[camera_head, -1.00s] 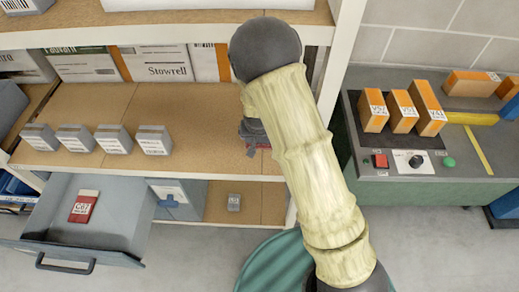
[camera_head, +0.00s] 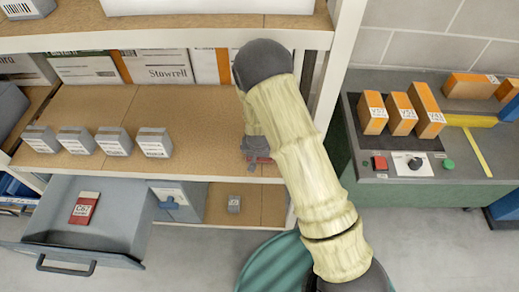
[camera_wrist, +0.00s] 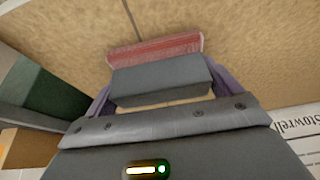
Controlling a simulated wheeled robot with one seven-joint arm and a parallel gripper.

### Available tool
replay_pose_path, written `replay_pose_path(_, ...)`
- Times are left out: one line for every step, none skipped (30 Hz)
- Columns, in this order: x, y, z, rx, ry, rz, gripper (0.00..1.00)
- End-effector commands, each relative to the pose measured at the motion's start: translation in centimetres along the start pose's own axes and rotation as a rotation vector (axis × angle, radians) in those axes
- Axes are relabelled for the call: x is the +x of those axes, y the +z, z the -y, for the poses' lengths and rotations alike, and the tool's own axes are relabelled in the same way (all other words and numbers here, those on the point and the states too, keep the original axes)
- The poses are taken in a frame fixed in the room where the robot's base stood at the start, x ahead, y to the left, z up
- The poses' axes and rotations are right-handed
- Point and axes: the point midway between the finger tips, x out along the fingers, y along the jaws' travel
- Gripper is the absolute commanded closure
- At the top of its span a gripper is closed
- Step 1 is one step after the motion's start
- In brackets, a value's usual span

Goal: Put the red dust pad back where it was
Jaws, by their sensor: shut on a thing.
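The red dust pad (camera_wrist: 155,52) has a red, rough-looking strip and a grey block-shaped body in the wrist view. My gripper (camera_wrist: 158,92) is shut on its grey body, with a purplish finger on either side. In the head view my gripper (camera_head: 252,146) is partly hidden behind my arm, at the right end of the middle shelf (camera_head: 200,115). I cannot tell whether the pad touches the shelf.
Several grey boxes (camera_head: 114,140) stand on the left of this shelf. An open drawer (camera_head: 150,210) below holds a red labelled box (camera_head: 84,208). A rack post (camera_head: 322,110) stands close right of my gripper. A bench (camera_head: 440,180) with orange boxes (camera_head: 402,113) is further right.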

Motion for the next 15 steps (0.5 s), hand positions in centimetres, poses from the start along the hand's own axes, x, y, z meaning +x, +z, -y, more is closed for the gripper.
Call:
replay_pose_path(-0.02, -0.01, 0.01, 0.0, 0.0, 0.0, 0.31)
replay_pose_path(-0.02, -0.01, 0.01, 0.0, 0.0, 0.0, 0.31)
replay_pose_path(-0.02, 0.0, 0.01, 0.0, 0.0, 0.0, 0.31)
replay_pose_path(0.03, 0.02, 0.01, 0.0, 0.0, 0.0, 0.31)
replay_pose_path(0.12, 0.06, 0.01, 0.0, 0.0, 0.0, 0.31)
replay_pose_path(0.25, 0.12, 0.01, 0.0, 0.0, 0.0, 0.31)
replay_pose_path(0.32, 0.15, 0.01, 0.0, 0.0, 0.0, 0.31)
replay_pose_path(0.21, 0.1, 0.01, 0.0, 0.0, 0.0, 0.04)
replay_pose_path(0.19, 0.1, 0.01, 0.0, 0.0, 0.0, 0.0)
replay_pose_path(0.18, 0.1, 0.03, -0.001, 0.0, 0.0, 0.0)
replay_pose_path(0.18, 0.11, 0.06, -0.001, 0.0, 0.001, 0.0)
replay_pose_path(0.17, 0.12, 0.09, -0.002, 0.0, 0.001, 0.0)
replay_pose_path(0.17, 0.12, 0.09, -0.002, 0.0, 0.001, 0.0)
replay_pose_path(0.17, 0.12, 0.09, -0.002, -0.001, 0.001, 0.0)
replay_pose_path(0.14, 0.11, 0.09, -0.002, -0.001, 0.001, 0.0)
